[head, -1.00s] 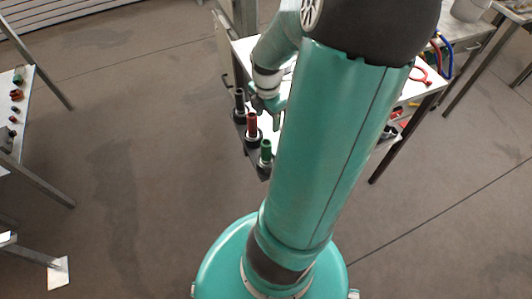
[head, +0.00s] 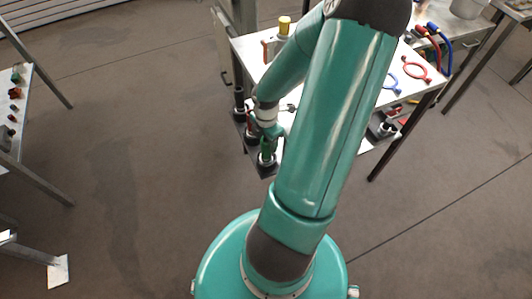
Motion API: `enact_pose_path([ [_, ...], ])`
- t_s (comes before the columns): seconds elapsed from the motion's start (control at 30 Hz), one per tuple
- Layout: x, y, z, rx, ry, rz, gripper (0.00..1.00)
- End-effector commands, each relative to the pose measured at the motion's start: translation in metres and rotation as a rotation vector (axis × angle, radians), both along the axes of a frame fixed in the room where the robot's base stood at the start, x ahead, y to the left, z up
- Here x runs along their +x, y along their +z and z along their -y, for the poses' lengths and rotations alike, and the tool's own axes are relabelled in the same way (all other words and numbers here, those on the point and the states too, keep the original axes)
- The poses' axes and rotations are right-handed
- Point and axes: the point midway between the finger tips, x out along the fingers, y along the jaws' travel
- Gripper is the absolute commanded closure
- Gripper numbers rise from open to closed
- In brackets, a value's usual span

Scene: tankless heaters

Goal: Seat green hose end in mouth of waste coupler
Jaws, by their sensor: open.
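The green hose end (head: 266,152) stands upright in the front holder of a dark rack (head: 262,171) at the near left edge of the white table. My gripper (head: 268,137) is open and points down at the top of the green hose end. Its fingers partly cover that top, and I cannot tell whether they touch it. I cannot make out the waste coupler for certain in this view; my arm covers much of the table.
A black hose end (head: 239,96) and a mostly hidden red one (head: 249,120) stand in the same rack. Floor left of the rack is clear.

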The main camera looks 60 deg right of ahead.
Motion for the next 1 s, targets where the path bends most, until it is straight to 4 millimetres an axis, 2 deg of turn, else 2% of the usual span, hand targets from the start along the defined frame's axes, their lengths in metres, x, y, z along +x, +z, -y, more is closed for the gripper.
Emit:
enact_pose_path([
  [0.23, 0.0003, -0.0022, 0.0002, -0.001, 0.001, 0.001, 0.41],
  [0.53, 0.0002, -0.002, 0.0003, -0.001, 0.001, 0.001, 1.0],
  [0.87, 0.0002, -0.0009, 0.0006, -0.002, 0.0, 0.0, 1.0],
  [1.0, -0.0001, 0.0059, 0.0013, -0.003, -0.002, 0.001, 1.0],
])
